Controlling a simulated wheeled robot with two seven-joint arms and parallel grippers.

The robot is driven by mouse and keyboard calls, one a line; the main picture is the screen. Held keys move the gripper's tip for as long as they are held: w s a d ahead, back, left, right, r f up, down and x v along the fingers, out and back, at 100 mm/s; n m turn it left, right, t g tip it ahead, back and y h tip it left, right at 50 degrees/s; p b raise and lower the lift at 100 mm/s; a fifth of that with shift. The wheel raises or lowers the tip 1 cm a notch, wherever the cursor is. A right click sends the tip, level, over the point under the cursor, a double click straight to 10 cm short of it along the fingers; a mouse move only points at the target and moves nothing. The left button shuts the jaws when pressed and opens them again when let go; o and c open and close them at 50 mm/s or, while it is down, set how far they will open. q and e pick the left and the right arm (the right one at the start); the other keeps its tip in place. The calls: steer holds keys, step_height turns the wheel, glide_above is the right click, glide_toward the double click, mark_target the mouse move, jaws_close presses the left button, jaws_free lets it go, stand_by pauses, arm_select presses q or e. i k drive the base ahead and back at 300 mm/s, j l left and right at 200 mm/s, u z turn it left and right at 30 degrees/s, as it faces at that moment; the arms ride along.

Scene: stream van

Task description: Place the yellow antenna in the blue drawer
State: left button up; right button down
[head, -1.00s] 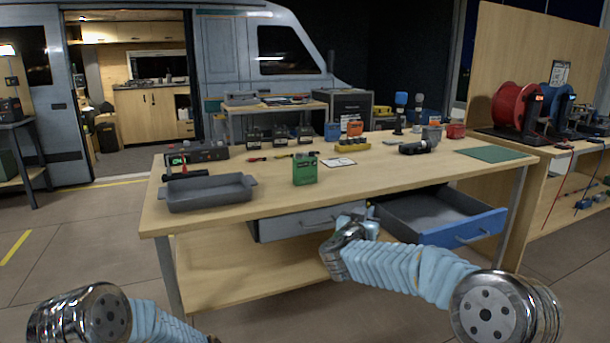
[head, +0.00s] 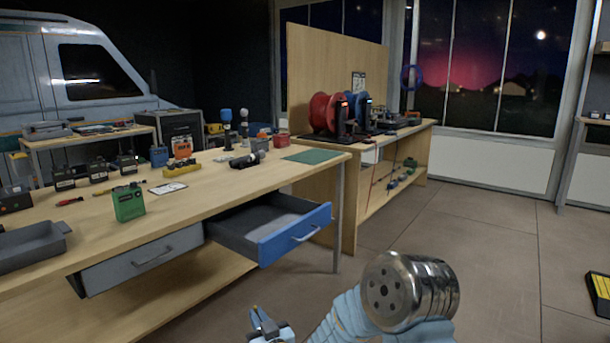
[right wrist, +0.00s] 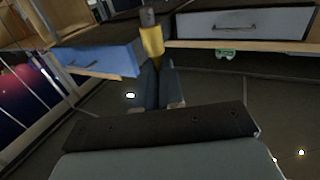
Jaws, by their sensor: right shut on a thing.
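The yellow antenna (right wrist: 152,42) with a dark grey end is between the fingers of my right gripper (right wrist: 158,80) in the right wrist view. In the head view my right gripper (head: 262,318) is at the bottom edge, in front of and below the table, and the antenna is hard to make out there. The blue drawer (head: 290,238) is pulled open at the table's right end; its visible inside is bare grey. It also shows in the right wrist view (right wrist: 105,60), left of the antenna. My left gripper is out of view.
A shut grey drawer (head: 140,262) is left of the blue one. The tabletop (head: 215,195) holds a green radio (head: 128,203), a grey tray (head: 30,246) and a green mat (head: 312,156). A shelf with red and blue reels (head: 325,113) stands behind.

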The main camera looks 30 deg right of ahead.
mark_target(261, 226)
steer(key=z, duration=0.45)
steer(key=i+l+z, duration=0.1)
steer(key=z, duration=0.8)
steer(key=i+z, duration=0.1)
steer(key=z, duration=0.35)
steer(key=i+z, duration=0.1)
steer(key=i, duration=2)
steer(key=i+u, duration=0.15)
steer(key=i, duration=0.3)
steer(key=i+l+u, duration=0.1)
steer(key=i, duration=0.3)
steer(key=i+l+u, duration=0.15)
steer(key=i, duration=0.3)
steer(key=i+l+u, duration=0.15)
steer(key=i, duration=0.25)
steer(key=l, duration=0.1)
